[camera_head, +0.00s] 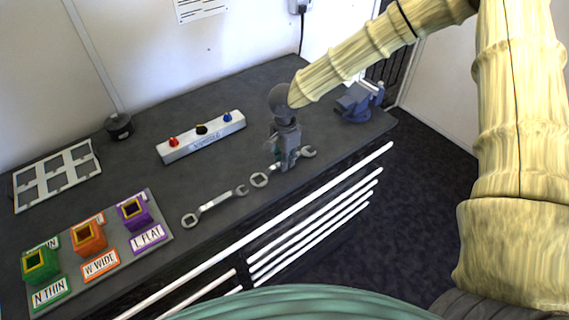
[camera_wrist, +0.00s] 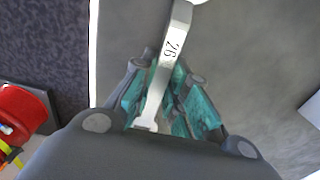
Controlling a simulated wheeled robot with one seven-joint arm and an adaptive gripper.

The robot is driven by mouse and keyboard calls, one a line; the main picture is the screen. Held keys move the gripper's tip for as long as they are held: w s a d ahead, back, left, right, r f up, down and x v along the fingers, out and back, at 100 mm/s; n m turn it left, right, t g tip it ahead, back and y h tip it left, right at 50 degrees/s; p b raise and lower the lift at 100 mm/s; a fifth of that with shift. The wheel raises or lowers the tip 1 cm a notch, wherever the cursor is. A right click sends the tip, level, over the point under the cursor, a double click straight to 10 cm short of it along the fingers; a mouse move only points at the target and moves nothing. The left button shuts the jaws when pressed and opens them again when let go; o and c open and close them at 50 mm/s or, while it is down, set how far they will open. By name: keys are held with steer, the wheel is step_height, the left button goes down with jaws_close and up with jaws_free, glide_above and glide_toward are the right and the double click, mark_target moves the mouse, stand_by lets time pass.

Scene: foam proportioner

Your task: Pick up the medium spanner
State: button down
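A silver spanner (camera_head: 259,180) lies near the bench's front edge, beneath my gripper (camera_head: 286,163). Its ring end and open jaw show on either side of the fingers. In the wrist view this spanner (camera_wrist: 171,48) bears the number 26 and runs between the teal finger pads of my gripper (camera_wrist: 170,85). The fingers look open around its handle, close to both sides; contact is hard to judge. Its near end is partly hidden by the gripper body. A second spanner (camera_head: 214,203) lies to the left, apart from the gripper. The pictures do not label either as medium.
A button box (camera_head: 202,138) stands behind the spanners on the dark bench (camera_head: 170,185). A blue vise (camera_head: 358,103) is at the back right. A board with green, orange and purple holders (camera_head: 88,237) is at left. White rails (camera_head: 310,228) run along the bench front.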

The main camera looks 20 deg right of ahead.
steer(key=shift+r, duration=0.1)
steer(key=shift+r+b, duration=0.6)
steer(key=shift+r, duration=0.2)
steer(key=shift+s+r+b, duration=0.3)
steer(key=shift+r+b, duration=0.2)
steer(key=shift+r, duration=0.3)
steer(key=s+d+r+b, duration=0.1)
steer(key=s+b, duration=0.3)
steer(key=s, duration=1.1)
steer(key=shift+s+d+r, duration=0.15)
steer(key=shift+s+r, duration=0.05)
steer(key=shift+r, duration=0.15)
